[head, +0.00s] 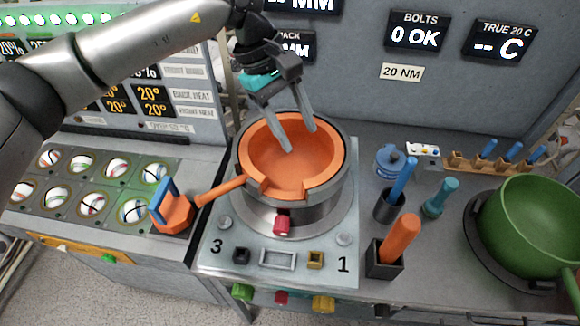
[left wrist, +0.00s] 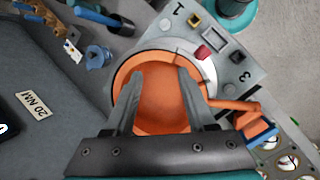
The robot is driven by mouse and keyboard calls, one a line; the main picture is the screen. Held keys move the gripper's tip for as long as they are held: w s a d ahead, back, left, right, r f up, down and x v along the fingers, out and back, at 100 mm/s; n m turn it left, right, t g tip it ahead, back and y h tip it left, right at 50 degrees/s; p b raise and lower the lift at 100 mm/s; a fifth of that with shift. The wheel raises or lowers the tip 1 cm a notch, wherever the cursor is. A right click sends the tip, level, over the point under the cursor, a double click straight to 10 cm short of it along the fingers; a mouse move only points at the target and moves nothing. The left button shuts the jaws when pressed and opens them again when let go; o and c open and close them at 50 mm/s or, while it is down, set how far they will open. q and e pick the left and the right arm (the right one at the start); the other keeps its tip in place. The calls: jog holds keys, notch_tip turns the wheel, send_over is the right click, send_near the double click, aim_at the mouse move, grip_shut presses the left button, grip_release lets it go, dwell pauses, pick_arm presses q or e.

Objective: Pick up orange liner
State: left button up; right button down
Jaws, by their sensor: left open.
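The orange liner (head: 262,150) is a round bowl-like ring seated inside a grey metal cylinder (head: 318,205) on the press. It also shows in the left wrist view (left wrist: 160,95). An orange handle (head: 222,190) reaches out from its left side to an orange block with a blue grip (head: 172,208). My left gripper (head: 299,138) is open, its two fingers pointing down over the liner's opening. In the left wrist view both fingers (left wrist: 157,85) overlap the liner; I cannot tell whether they touch it. My right gripper is not in view.
A tray of balls (head: 95,185) lies left of the press. To the right stand an orange-handled tool in a black holder (head: 385,262), blue tools (head: 402,180), a blue canister (head: 390,160) and a green pot (head: 535,225). A grey panel wall rises behind.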

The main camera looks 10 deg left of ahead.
pick_arm(q)
jog(key=w+a+r+y, duration=0.2)
jog(key=w+a+y, duration=0.15)
jog(key=a, duration=0.55)
jog(key=p, duration=0.2)
send_over(250, 167)
jog(key=shift+t+y, duration=0.3)
jog(key=shift+y, duration=0.15)
jog(key=f, duration=0.9)
jog(key=shift+w+a+f, duration=0.15)
jog(key=shift+w+f, duration=0.1)
jog(key=shift+f, duration=0.05)
jog(key=f, duration=0.1)
jog(key=f+p, duration=0.1)
jog(key=f, duration=0.2)
jog(key=shift+s+d+f, duration=0.2)
jog(key=shift+s+f, duration=0.15)
jog(key=shift+f, duration=0.4)
grip_shut()
